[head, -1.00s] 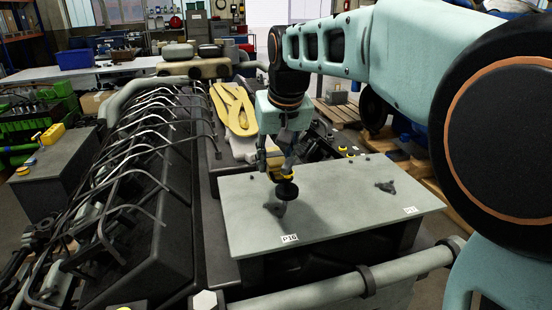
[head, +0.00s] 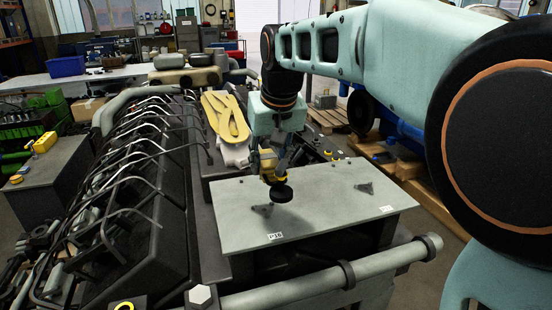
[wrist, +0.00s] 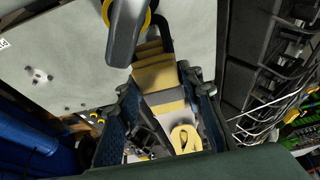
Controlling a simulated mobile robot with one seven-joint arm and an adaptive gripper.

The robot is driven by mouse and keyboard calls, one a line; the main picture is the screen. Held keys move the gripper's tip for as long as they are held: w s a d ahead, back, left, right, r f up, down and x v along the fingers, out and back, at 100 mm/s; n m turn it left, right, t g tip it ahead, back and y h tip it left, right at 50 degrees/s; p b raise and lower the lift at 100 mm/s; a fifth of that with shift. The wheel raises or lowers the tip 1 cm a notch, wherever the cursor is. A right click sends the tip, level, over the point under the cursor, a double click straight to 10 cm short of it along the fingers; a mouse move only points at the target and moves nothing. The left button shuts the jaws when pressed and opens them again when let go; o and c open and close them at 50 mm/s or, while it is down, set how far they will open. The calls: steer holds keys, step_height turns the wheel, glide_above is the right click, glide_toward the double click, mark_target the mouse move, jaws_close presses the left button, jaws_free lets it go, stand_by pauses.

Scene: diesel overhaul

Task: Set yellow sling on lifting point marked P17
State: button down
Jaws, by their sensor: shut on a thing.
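My gripper (head: 276,160) is shut on a yellow folded strap-like piece (head: 267,163) with a dark round end (head: 281,193) hanging below. In the wrist view the layered yellow piece (wrist: 155,72) sits between my fingers (wrist: 155,105). I hold it above the grey plate (head: 225,225), just right of a small dark lifting point (head: 262,209) beside the label P16 (head: 275,237). A second lifting point (head: 365,188) stands to the right; its label (head: 386,209) is too small to read.
Bent metal pipes (head: 130,170) run along the engine's left side. A thick grey rail (head: 320,287) crosses in front of the plate. A grey cabinet (head: 48,180) stands at left. The plate between the two lifting points is clear.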

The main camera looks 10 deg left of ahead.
mark_target(267, 157)
steer(key=shift+r, duration=0.45)
steer(key=shift+r, duration=1.4)
